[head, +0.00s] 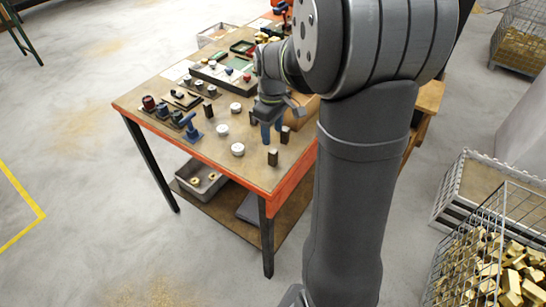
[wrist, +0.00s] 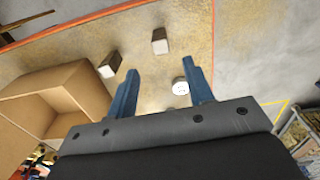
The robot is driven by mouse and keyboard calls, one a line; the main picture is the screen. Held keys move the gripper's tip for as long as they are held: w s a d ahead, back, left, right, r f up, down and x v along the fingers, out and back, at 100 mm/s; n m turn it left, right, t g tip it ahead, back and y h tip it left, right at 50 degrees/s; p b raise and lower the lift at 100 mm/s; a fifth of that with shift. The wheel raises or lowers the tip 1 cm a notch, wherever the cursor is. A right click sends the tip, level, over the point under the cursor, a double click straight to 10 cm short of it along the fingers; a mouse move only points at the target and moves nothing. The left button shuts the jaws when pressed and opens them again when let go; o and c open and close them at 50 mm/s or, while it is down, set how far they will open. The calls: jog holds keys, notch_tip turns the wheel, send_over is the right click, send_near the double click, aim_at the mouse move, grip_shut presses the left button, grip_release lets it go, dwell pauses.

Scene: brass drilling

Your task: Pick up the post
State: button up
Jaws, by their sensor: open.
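Small dark brown posts with pale ends stand on the workbench; I cannot tell which one the task means. In the head view one post (head: 272,157) is near the front right corner and another (head: 285,134) is just right of my gripper (head: 271,129). A third dark post (head: 208,110) stands further left. In the wrist view, two posts show: one (wrist: 110,66) just left of the left finger and one (wrist: 159,41) beyond the fingertips. My gripper (wrist: 162,73) has blue fingers spread apart, with nothing held between them.
White round discs (head: 237,149) stand on the bench (head: 190,137); one disc (wrist: 181,87) shows near the right finger. An open cardboard box (wrist: 55,100) is close on the left in the wrist view. A blue tool (head: 190,126) and grey tray (head: 222,78) sit further left and back.

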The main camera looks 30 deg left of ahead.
aim_at(273, 151)
notch_tip(273, 151, down, 11)
jog(key=shift+s+d+r, duration=0.1)
jog(key=shift+d, duration=0.05)
dwell(0.4)
jog(key=shift+c, duration=0.5)
grip_shut()
